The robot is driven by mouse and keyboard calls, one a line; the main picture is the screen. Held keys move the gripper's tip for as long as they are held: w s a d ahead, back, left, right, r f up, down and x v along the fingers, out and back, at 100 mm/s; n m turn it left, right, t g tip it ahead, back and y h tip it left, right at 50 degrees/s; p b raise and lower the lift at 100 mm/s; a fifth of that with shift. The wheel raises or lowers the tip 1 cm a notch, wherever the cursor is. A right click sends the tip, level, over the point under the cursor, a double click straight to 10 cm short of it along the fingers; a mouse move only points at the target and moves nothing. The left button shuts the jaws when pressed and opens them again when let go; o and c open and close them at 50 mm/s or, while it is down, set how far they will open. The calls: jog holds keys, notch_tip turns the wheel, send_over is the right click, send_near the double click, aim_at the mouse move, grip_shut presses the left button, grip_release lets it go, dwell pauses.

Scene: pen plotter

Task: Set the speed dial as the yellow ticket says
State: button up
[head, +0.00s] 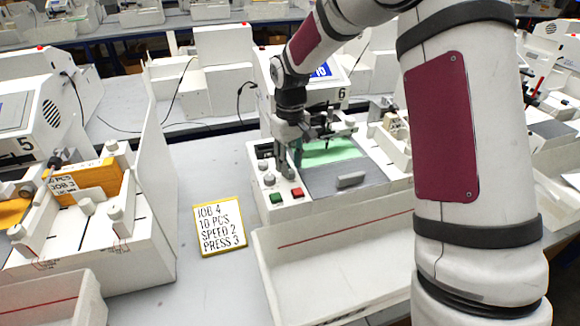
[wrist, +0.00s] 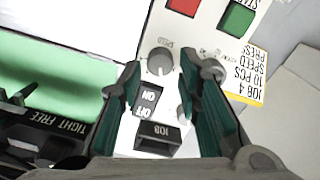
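The yellow ticket (head: 219,226) lies flat on the bench and reads JOB 4, 10 PCS, SPEED 2, PRESS 3. Its edge also shows in the wrist view (wrist: 246,78). The speed dial (wrist: 160,62) is a round grey knob on the plotter's white panel, with a faint label beside it. I cannot read its setting. My gripper (wrist: 160,66) is open, with one green-padded finger on each side of the dial in the wrist view. I cannot tell how far above it they are, and no contact shows. In the head view my gripper (head: 293,148) hangs over the panel.
A second knob (wrist: 212,70) is partly behind the right finger. A red button (head: 297,192) and green button (head: 276,197) sit at the panel's front. An ON/OFF switch (wrist: 148,100) and JOB display (wrist: 157,138) lie close to the fingers. A white tray (head: 262,262) stands in front.

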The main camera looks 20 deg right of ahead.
notch_tip(320, 180, up, 10)
dwell(0.4)
jog(key=shift+r, duration=0.1)
